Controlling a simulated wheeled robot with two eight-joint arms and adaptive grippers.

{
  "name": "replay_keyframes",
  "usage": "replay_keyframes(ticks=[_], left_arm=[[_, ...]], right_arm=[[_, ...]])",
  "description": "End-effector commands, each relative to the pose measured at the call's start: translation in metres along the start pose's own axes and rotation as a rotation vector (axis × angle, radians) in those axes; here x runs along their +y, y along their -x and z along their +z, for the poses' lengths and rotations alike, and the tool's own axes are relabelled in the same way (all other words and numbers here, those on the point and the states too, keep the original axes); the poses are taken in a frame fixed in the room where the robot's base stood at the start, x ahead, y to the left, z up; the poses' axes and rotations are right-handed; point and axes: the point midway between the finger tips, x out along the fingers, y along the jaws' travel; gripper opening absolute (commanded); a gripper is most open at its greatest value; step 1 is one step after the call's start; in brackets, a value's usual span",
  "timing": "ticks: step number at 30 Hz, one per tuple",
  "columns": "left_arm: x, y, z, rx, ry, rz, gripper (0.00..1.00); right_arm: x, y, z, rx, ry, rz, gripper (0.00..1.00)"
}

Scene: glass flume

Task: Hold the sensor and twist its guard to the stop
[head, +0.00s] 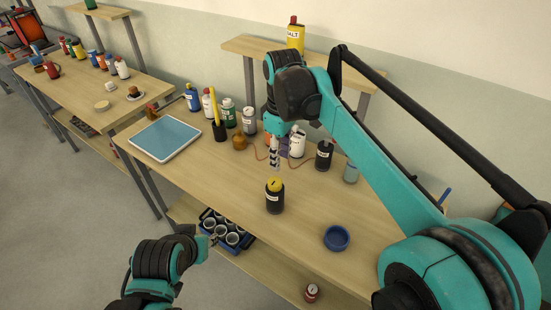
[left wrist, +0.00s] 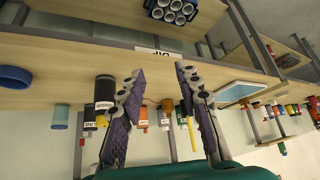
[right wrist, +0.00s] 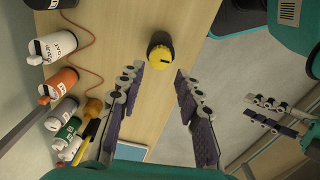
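What looks like the sensor, a black cylinder with a yellow top (head: 274,196), stands upright on the wooden bench. The right wrist view shows its yellow top (right wrist: 160,54) ahead of my right fingers, a little above the gap between them. A guard cannot be told apart from the yellow top.
A blue ring-shaped dish (head: 337,238) stands right of the sensor. Several bottles, a black one (head: 324,155) among them, line the bench's back, with a reddish cable near them. A tablet-like panel (head: 166,138) lies left. A crate of cups (head: 228,238) is on the lower shelf.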

Motion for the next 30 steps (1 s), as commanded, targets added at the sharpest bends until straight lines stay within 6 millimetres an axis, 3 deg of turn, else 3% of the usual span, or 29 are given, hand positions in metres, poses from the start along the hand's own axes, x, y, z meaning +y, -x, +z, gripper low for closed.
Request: replay_keyframes(ticks=[2, 6, 11, 19, 30], left_arm=[[0.0, -0.002, 0.002, 0.0, 0.0, 0.0, 0.39], [0.002, -0.004, 0.0, -0.009, -0.008, 0.012, 0.73], [0.014, -0.014, -0.011, -0.051, -0.063, 0.081, 0.73], [0.053, -0.046, -0.042, -0.105, -0.242, 0.333, 0.73], [0.095, -0.095, -0.086, 0.037, -0.527, 0.726, 0.73]], right_arm=[[0.0, -0.004, -0.01, -0.016, 0.039, -0.015, 0.34], [0.0, -0.005, -0.016, -0.026, 0.066, -0.026, 0.34], [0.0, -0.005, -0.016, -0.027, 0.066, -0.026, 0.34], [0.0, -0.005, -0.015, -0.026, 0.065, -0.025, 0.34], [0.0, -0.005, -0.015, -0.026, 0.064, -0.025, 0.34]])
